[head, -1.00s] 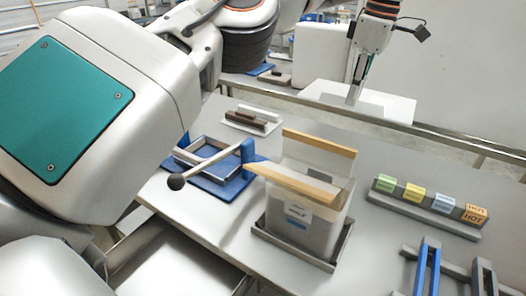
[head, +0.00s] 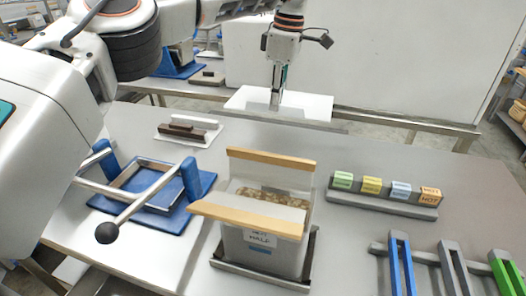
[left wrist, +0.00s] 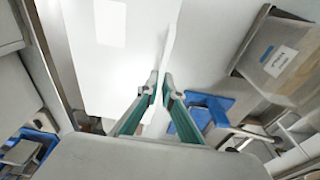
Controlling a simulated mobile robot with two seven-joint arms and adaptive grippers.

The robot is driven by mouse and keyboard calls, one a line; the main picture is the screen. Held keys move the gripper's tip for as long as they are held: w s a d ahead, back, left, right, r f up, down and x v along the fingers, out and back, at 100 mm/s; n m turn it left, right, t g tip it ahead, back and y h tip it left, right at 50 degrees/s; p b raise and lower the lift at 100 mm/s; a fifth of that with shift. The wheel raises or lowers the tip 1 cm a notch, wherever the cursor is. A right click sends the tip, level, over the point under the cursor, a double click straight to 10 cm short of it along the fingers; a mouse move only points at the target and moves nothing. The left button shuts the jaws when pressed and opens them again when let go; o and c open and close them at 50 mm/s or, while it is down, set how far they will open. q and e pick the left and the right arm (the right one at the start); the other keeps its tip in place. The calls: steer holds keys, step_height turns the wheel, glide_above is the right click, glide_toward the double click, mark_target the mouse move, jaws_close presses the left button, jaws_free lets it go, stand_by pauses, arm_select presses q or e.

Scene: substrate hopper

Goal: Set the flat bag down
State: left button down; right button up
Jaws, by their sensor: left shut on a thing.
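The flat bag (head: 308,104) is a broad white sheet at the far side of the table in the head view. A thin upright grey edge stands at its near side. My left gripper (head: 276,100) hangs over it, pointing down, with its fingers shut on that edge. In the left wrist view the bag (left wrist: 105,65) spreads out beyond the fingertips (left wrist: 159,88), with a paler rectangle on it. The bag looks about level. I cannot tell whether it touches a surface below. My right gripper is not in view.
An open labelled hopper box (head: 262,255) with wooden-edged flaps and brown contents stands at the front middle. A blue frame with a lever (head: 185,215) is to its left. A block rack (head: 385,203) and coloured uprights (head: 400,268) are at right.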

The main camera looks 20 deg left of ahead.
mark_target(283, 105)
arm_select(q)
step_height(283, 105, down, 15)
steer(key=shift+w+r+b, duration=0.1)
steer(key=shift+b, duration=0.45)
steer(key=c, duration=2.6)
jaws_free()
steer(key=shift+c, duration=0.2)
steer(key=o, duration=0.4)
steer(key=r, duration=0.4)
steer(key=d+r, duration=0.1)
steer(key=r, duration=0.3)
steer(key=r+p, duration=0.1)
steer(key=r, duration=0.3)
steer(key=shift+d, duration=0.2)
